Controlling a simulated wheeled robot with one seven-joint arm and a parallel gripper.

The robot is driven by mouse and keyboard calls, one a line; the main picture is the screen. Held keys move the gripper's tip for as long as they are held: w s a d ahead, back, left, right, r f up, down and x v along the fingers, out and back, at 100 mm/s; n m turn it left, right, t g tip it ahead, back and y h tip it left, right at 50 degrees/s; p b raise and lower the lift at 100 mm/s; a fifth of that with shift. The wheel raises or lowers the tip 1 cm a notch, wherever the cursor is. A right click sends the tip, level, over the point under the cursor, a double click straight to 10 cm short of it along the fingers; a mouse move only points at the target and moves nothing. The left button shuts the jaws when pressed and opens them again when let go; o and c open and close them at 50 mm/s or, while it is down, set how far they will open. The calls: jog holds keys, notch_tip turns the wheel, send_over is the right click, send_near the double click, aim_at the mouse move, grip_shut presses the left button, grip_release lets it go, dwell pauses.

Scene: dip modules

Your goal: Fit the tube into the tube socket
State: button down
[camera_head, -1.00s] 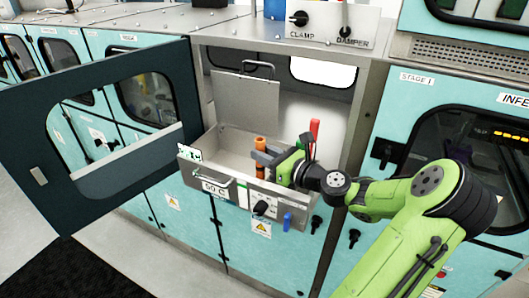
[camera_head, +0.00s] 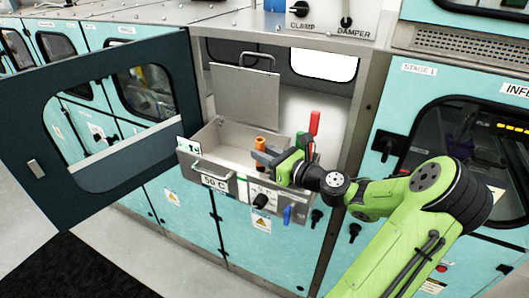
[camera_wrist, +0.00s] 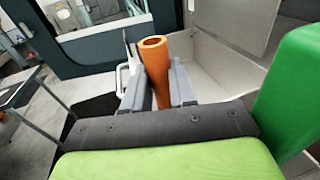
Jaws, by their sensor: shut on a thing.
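The orange tube (camera_head: 260,142) stands roughly upright at the open steel drawer marked 50 C (camera_head: 214,181). My gripper (camera_head: 262,157) is shut on it, with the tube's open top above the fingers. In the wrist view the tube (camera_wrist: 155,65) sits between the two grey fingers of my gripper (camera_wrist: 158,88), tilted a little in the picture. The tube's lower end is hidden behind the fingers and the drawer's front. I cannot make out the tube socket, nor whether the tube touches it.
A dark-framed door (camera_head: 90,120) stands open at the left. A raised steel lid (camera_head: 245,98) is behind the drawer. A red handle (camera_head: 314,122) rises close beside my gripper. A black knob (camera_head: 262,199) and blue lever (camera_head: 288,214) are on the drawer's front.

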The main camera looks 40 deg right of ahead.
jog(key=shift+f+b, duration=0.3)
jog(key=shift+f, duration=0.35)
jog(key=c, duration=0.8)
grip_release()
jog(key=s, duration=1)
jog(key=s+d+r, duration=0.1)
jog(key=s, duration=0.4)
jog(key=shift+s+d+p, duration=0.1)
jog(key=shift+s+p, duration=0.25)
jog(key=shift+p, duration=0.05)
